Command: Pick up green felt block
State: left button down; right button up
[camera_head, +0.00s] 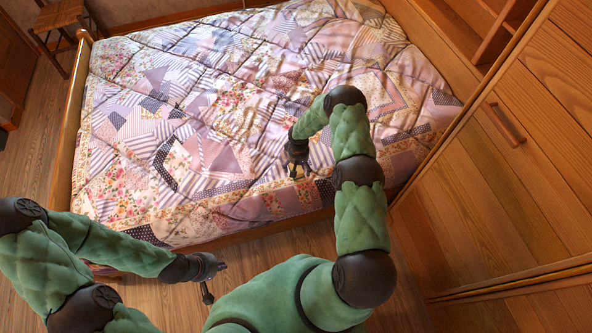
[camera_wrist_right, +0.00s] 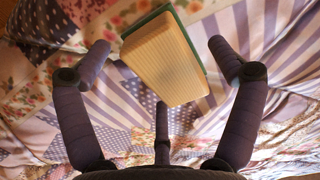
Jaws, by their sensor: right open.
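The block (camera_wrist_right: 165,65) shows in the right wrist view, with a pale tan ribbed body and a green layer along its top and right edge. It is over the patterned quilt, tilted in the picture. My right gripper (camera_wrist_right: 159,48) is open, with one finger on each side of the block and a gap to both. In the head view my right gripper (camera_head: 297,163) is low over the bed's near part and mostly hides the block. My left gripper (camera_head: 213,283) is in front of the bed, over the floor, away from the block; its fingers are too small to judge.
The bed (camera_head: 215,110) with its patchwork quilt fills the middle. Wooden cabinet doors (camera_head: 510,190) with a handle stand close on the right. A wooden stool (camera_head: 62,25) is at the far left. Wooden floor (camera_head: 40,130) is clear on the left.

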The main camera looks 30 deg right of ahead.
jog(key=c, duration=1.3)
jog(key=shift+o, duration=0.2)
notch_tip(320, 180, up, 4)
jog(key=shift+s+a+f+p, duration=0.1)
jog(key=shift+a+p, duration=0.05)
jog(key=shift+p, duration=0.5)
jog(key=s+a+r, duration=0.1)
jog(key=s+r+p, duration=0.1)
jog(key=r, duration=0.1)
jog(key=a+r, duration=0.1)
jog(key=shift+s+a+r, duration=0.35)
jog(key=shift+s, duration=0.05)
jog(key=s+a+r, duration=0.4)
jog(key=s+a, duration=0.2)
jog(key=s, duration=0.1)
jog(key=shift+a+r, duration=0.25)
jog(key=shift+a, duration=0.15)
